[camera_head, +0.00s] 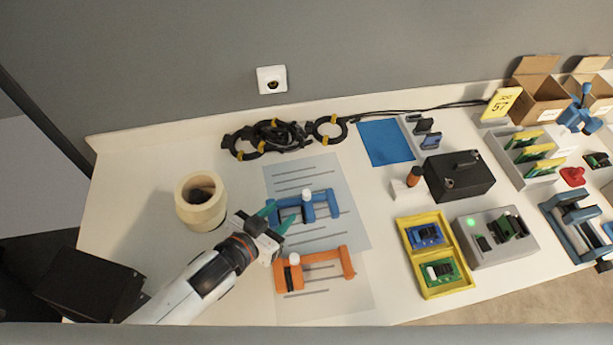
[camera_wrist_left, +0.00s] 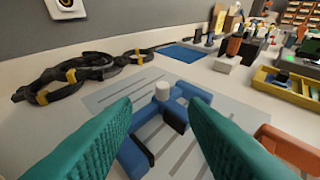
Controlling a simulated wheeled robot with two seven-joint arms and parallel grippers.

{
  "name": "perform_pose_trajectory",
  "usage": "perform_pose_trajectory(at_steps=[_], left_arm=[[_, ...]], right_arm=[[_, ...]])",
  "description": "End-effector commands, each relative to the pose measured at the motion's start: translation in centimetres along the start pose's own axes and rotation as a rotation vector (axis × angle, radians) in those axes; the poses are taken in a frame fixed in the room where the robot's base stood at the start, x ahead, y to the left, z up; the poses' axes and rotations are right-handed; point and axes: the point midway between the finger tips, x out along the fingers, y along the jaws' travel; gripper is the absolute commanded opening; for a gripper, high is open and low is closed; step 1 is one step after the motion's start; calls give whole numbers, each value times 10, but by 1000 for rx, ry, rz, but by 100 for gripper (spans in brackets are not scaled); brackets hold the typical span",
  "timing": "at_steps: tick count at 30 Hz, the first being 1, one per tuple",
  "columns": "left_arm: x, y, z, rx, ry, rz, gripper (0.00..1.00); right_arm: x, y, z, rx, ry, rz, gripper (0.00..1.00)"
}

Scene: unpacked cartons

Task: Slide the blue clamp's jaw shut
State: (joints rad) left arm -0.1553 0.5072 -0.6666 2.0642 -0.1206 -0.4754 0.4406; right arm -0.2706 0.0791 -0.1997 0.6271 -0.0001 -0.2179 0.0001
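The blue clamp (camera_head: 322,199) lies on a grey lined sheet (camera_head: 350,232) on the table. It has a bar, blue jaw blocks and a white knob (camera_head: 306,194); a gap shows between its jaws. My left gripper (camera_head: 282,213) is open, its green fingers at the clamp's left end. In the left wrist view the clamp (camera_wrist_left: 134,158) and its white knob (camera_wrist_left: 163,91) show between the spread fingers (camera_wrist_left: 161,104), with nothing gripped. The fingers hide parts of the clamp. I cannot tell whether they touch it. My right gripper is not in view.
An orange clamp (camera_head: 322,257) lies just in front of the blue one. A tape roll (camera_head: 201,213) stands left, near my left arm. Coiled black cables (camera_head: 270,137) lie behind. A yellow tray (camera_head: 413,268) and a black box (camera_head: 459,188) stand to the right.

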Motion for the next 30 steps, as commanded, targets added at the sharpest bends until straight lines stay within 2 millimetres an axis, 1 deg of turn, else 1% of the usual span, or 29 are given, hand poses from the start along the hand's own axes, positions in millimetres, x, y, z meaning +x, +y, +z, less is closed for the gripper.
perform_pose_trajectory(at_steps=[2, 5, 7, 10, 13, 15, 18, 21, 25, 30], left_arm=[[4, -1, 1, 0, -3, -2, 40], [16, -1, 2, -1, -4, -1, 40], [28, 0, 3, -1, -4, -1, 40], [49, -1, 2, -1, -4, -1, 40], [70, -1, 2, 0, -3, -2, 40], [83, -1, 2, 0, -3, -1, 40], [98, -1, 1, 0, -2, -2, 40], [110, -1, 1, 0, -1, -2, 40], [118, -1, 2, -1, -2, -3, 40], [119, -1, 1, -1, -1, -3, 40]], right_arm=[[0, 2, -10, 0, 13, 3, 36], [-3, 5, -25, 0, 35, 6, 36], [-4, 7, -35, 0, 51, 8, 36], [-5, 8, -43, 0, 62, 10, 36], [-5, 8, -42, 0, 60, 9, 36], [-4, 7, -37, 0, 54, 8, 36], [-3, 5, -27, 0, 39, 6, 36], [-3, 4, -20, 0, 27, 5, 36], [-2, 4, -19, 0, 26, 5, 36], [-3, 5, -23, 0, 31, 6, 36]])
